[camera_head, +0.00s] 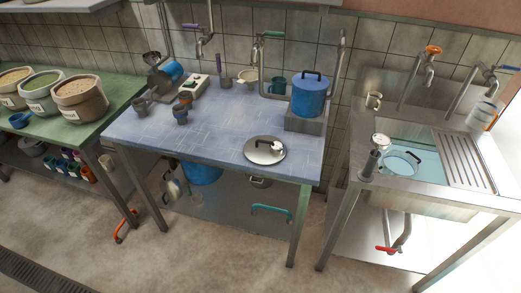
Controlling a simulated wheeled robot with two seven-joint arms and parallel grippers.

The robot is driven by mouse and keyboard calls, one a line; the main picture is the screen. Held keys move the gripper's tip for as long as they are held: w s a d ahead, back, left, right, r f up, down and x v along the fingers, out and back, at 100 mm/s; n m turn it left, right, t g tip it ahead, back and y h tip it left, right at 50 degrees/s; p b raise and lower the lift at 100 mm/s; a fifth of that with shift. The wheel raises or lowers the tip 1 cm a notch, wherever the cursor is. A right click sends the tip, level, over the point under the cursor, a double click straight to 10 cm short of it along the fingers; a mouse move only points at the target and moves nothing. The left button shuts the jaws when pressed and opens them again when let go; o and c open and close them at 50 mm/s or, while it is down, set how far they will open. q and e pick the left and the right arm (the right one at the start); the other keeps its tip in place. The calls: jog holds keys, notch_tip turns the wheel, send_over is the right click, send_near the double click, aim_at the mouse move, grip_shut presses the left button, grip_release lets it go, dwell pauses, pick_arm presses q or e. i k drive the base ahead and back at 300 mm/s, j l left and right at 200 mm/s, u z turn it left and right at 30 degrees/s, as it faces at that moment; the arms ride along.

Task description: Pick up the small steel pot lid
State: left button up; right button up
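A round steel lid (258,157) lies flat near the front right edge of the blue-topped table, with a dark handle and a small pale part on top. A blue pot (309,101) with a dark-handled lid stands behind it on a grey block. Another round metal piece, perhaps a lid, leans on the lower shelf (172,190). I cannot tell from size alone which is the small steel pot lid. Neither of my grippers shows in the head view.
A steel sink (445,190) with a tall dispenser-like object (372,160) on its left rim stands to the right. A grinder (157,72) and small cups (181,112) sit at the table's back left. The table's middle is clear. A green table with grain bowls (80,101) is at left.

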aim_at(260, 150)
jog(key=l+u, duration=0.25)
jog(key=l, duration=0.3)
jog(key=k+l+u, duration=0.2)
jog(key=l, duration=0.3)
jog(key=l+u, duration=0.25)
jog(key=l, duration=0.3)
